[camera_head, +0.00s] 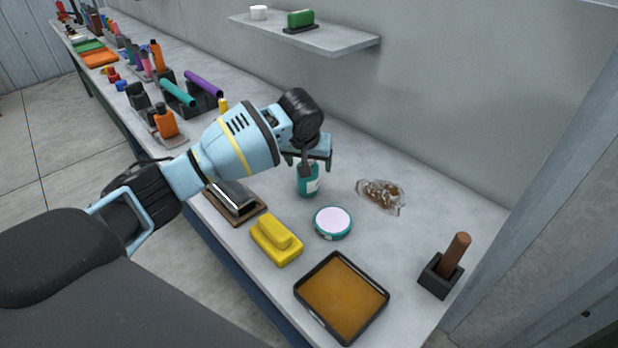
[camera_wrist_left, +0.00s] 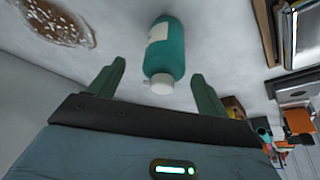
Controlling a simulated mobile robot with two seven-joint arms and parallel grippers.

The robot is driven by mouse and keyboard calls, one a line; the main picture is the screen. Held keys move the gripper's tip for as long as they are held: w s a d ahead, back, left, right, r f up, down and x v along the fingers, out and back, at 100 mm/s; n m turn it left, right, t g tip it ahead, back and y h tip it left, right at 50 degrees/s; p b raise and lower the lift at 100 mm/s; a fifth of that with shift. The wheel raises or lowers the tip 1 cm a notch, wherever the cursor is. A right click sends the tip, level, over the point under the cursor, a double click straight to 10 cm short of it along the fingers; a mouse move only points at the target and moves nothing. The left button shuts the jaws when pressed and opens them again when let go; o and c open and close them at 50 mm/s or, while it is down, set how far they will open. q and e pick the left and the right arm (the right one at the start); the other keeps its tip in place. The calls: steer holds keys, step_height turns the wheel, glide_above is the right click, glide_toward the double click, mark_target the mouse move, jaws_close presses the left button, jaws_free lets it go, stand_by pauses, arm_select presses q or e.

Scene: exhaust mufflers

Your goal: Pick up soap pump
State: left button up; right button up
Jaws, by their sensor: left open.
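The soap pump is a teal bottle (camera_head: 309,183) with a pale label, upright on the table below my left gripper in the head view. In the left wrist view the teal bottle (camera_wrist_left: 165,50) and its white top lie between the fingers, with space on both sides. My left gripper (camera_head: 307,158) is open around the bottle's upper end, and its two green fingers also show in the left wrist view (camera_wrist_left: 157,80). The gripper partly hides the bottle's top in the head view. My right gripper is not in view.
Around the bottle stand a round teal-rimmed tin (camera_head: 333,222), a clear dish with brown contents (camera_head: 381,195), a yellow block (camera_head: 276,240), a dark-topped board (camera_head: 236,200), an amber tray (camera_head: 341,297) and a holder with a brown handle (camera_head: 440,276). A shelf (camera_head: 340,41) juts from the wall behind.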

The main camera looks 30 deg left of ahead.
arm_select(q)
steer(key=shift+a+b+x, duration=0.2)
steer(key=shift+b+x, duration=0.2)
steer(key=shift+x, duration=2.4)
steer(key=shift+r, duration=0.1)
steer(key=c, duration=1.2)
steer(key=shift+r, duration=0.15)
step_height(320, 180, up, 9)
steer(key=shift+f+p, duration=0.1)
steer(key=shift+p, duration=0.3)
steer(key=shift+r, duration=0.5)
